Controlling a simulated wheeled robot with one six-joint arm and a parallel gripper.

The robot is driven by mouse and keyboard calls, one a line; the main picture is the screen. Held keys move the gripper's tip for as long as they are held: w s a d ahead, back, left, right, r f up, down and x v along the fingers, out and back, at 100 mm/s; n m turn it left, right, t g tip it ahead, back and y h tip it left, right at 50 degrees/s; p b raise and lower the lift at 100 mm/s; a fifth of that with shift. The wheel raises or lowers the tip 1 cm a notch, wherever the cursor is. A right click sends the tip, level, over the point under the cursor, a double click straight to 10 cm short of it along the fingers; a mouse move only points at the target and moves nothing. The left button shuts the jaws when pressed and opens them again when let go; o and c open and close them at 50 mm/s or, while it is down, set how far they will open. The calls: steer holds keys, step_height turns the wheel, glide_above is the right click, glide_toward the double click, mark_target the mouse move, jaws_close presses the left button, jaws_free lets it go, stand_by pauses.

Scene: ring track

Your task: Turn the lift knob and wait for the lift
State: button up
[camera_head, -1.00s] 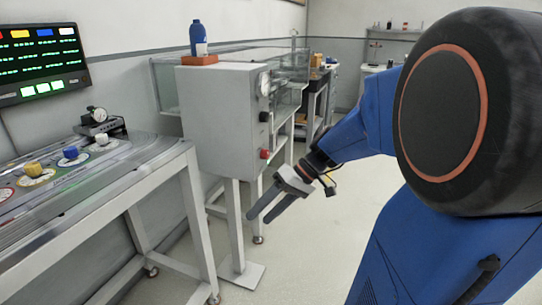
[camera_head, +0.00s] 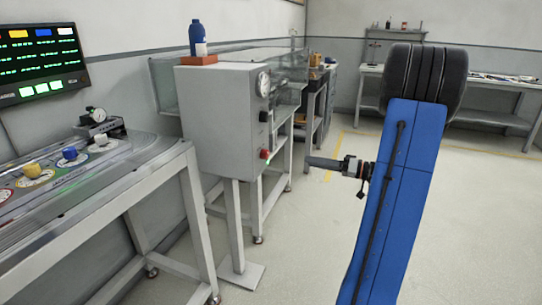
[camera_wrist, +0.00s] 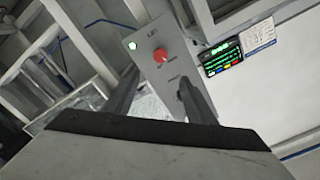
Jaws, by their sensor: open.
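The lift knob is a red knob (camera_wrist: 160,56) on a grey panel marked with what reads as "LIFT" in the wrist view, with a lit green lamp (camera_wrist: 132,45) beside it. In the head view a red knob (camera_head: 265,154) sits low on the right face of the grey cabinet (camera_head: 215,120). My gripper (camera_head: 310,161) is to the right of that knob, apart from it, with its fingers pointing left. In the wrist view its two dark fingers (camera_wrist: 158,82) are spread and empty, with the knob seen beyond and between their tips.
A gauge (camera_head: 262,84) and a black knob (camera_head: 264,116) are above the red knob. A blue bottle (camera_head: 197,36) stands on the cabinet. A console bench (camera_head: 90,190) with coloured knobs is at left, beneath a screen (camera_head: 42,62). The floor at right is open.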

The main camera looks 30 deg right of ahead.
mark_target(268, 154)
steer(key=x, duration=1.7)
steer(key=shift+w+a, duration=0.1)
steer(key=shift+w, duration=0.05)
steer(key=c, duration=1)
